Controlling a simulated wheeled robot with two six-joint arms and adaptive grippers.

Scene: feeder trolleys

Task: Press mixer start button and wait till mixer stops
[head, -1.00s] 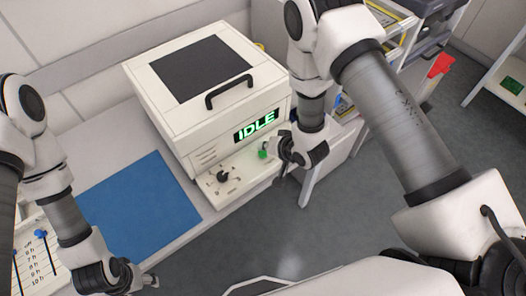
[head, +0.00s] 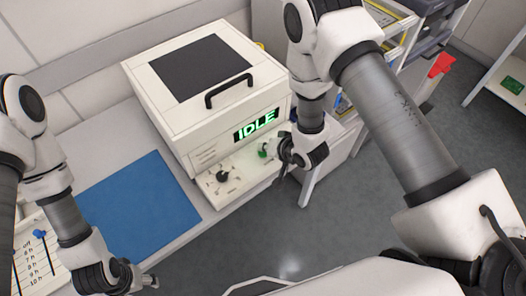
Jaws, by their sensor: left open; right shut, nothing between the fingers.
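The mixer (head: 185,110) is a white box with a dark window in its lid and a black handle. Its display (head: 256,125) reads IDLE in green. The front ledge carries a black knob (head: 222,176) and a green start button (head: 263,151). My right gripper (head: 283,172) is shut and empty, right beside the green button and partly in front of it. Whether it touches the button cannot be told. My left gripper (head: 150,283) is open and empty at the lower left, below the blue mat and away from the mixer.
A blue mat (head: 140,205) lies on the bench left of the mixer. A white panel with blue sliders and hour marks (head: 40,262) is at the lower left. Shelves with trays and a red item (head: 441,66) stand at the right. Grey floor is free in front.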

